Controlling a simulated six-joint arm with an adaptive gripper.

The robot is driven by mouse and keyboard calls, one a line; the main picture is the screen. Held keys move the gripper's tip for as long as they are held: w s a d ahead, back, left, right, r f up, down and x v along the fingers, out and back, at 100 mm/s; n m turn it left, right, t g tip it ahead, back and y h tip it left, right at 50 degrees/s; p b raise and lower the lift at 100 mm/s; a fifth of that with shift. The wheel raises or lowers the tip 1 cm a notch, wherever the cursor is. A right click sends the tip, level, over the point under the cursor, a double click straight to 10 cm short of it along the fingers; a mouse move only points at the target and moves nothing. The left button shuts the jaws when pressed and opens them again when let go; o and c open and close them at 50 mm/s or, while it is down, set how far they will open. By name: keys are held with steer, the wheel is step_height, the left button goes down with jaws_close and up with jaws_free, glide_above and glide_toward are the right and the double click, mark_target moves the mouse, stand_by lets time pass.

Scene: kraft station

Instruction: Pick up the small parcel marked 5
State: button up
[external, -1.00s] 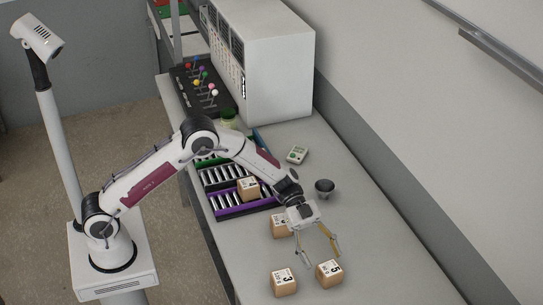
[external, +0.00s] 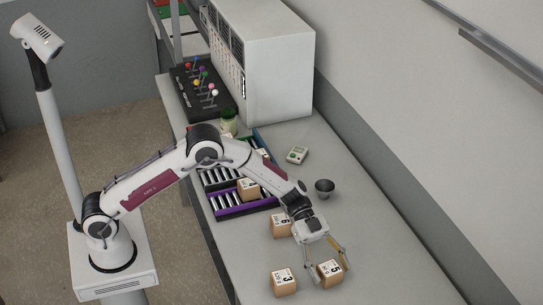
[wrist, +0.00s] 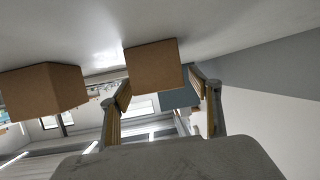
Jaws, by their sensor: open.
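The small parcel marked 5 (external: 329,272) is a brown box with a white label, on the table near its front. My gripper (external: 331,274) is open, with its fingers low on either side of that parcel in the external view. In the wrist view a brown parcel (wrist: 153,66) appears just beyond and between the open fingertips (wrist: 157,88); its label does not show there. Whether the fingers touch the parcel I cannot tell.
A parcel marked 3 (external: 284,283) stands close to the left. Another parcel (external: 280,226) sits behind, partly beside my wrist. One more parcel (external: 248,189) lies on the purple roller lane (external: 222,212). A dark cup (external: 325,187) stands further back. The table's right side is clear.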

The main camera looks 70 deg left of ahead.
mark_target(330, 268)
steer(key=shift+c, duration=0.5)
steer(key=c, duration=1.1)
steer(key=shift+c, duration=0.2)
steer(key=shift+r, duration=0.1)
steer(key=shift+r, duration=4.95)
